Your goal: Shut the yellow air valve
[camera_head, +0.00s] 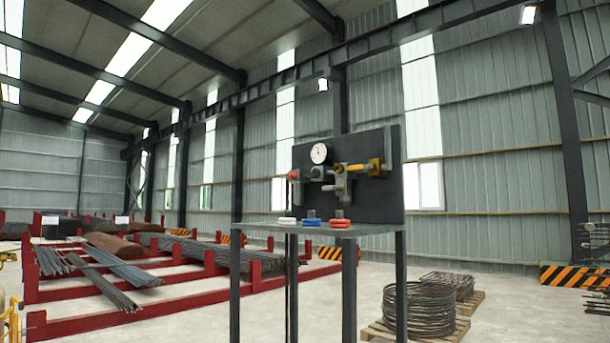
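The yellow air valve (376,167) is on a dark upright panel (385,203) right of the middle of the head view. Its yellow part sits at the right end of a row of grey and brass-coloured pipe fittings (340,183). A yellow bar reaches left from it, lying about level along the pipe; I cannot tell for sure whether it is the handle. A round white gauge (319,153) and a red knob (293,175) are farther left on the panel. Neither of my grippers is in view.
Wire coils (418,308) lie on a pallet at right. Red racks (190,303) with bars fill the left. Floor shows between.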

